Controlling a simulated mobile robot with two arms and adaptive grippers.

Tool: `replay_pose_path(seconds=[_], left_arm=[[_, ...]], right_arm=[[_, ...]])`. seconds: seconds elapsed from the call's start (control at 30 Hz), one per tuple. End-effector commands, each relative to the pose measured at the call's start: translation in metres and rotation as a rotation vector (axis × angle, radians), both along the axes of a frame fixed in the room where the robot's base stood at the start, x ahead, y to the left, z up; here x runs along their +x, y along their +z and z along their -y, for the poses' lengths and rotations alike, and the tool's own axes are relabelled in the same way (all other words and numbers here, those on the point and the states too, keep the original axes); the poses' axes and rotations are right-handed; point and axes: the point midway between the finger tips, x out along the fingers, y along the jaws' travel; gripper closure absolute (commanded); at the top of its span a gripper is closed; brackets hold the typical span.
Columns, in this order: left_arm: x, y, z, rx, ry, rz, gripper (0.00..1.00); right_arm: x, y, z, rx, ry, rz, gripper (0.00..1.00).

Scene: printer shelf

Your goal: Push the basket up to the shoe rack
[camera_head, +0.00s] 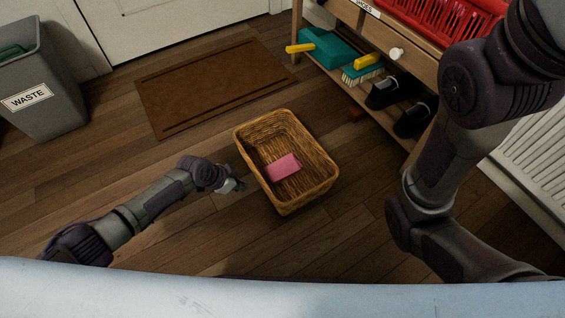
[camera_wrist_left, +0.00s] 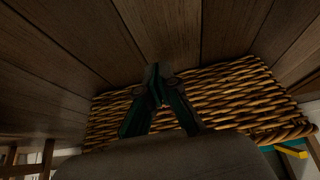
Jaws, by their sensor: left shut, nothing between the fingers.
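The wicker basket (camera_head: 318,153) stands on the wooden floor with a pink block in it. The wooden shoe rack (camera_head: 417,62) is at the upper right, with a gap of bare floor between it and the basket. My left gripper (camera_head: 240,185) is shut and empty at the basket's left side, low near the floor. In the left wrist view the shut fingertips (camera_wrist_left: 157,72) show in front of the basket's woven wall (camera_wrist_left: 235,97); I cannot tell if they touch it. My right arm is at the right, but its gripper is out of view.
A grey waste bin (camera_head: 38,75) stands at the left. A brown doormat (camera_head: 210,85) lies behind the basket. The rack holds black shoes (camera_head: 387,92), a teal dustpan (camera_head: 328,50) and a red basket (camera_head: 440,22). A white radiator (camera_head: 530,145) is at the right.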

Motion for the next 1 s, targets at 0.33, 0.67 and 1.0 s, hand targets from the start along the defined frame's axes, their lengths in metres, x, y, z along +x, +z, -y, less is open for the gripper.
replay_pose_path(seconds=[0.33, 0.67, 1.0], left_arm=[[0.001, 0.000, 0.001, 0.000, 0.000, 0.000, 1.00], [0.013, -0.001, 0.020, -0.002, 0.000, 0.001, 1.00], [0.027, -0.001, 0.040, -0.002, 0.000, 0.001, 1.00]], right_arm=[[0.000, -0.001, 0.000, 0.000, 0.000, -0.001, 0.02], [0.001, -0.007, 0.000, 0.000, 0.000, -0.002, 0.02], [0.001, -0.015, 0.000, 0.001, -0.001, -0.003, 0.02]])
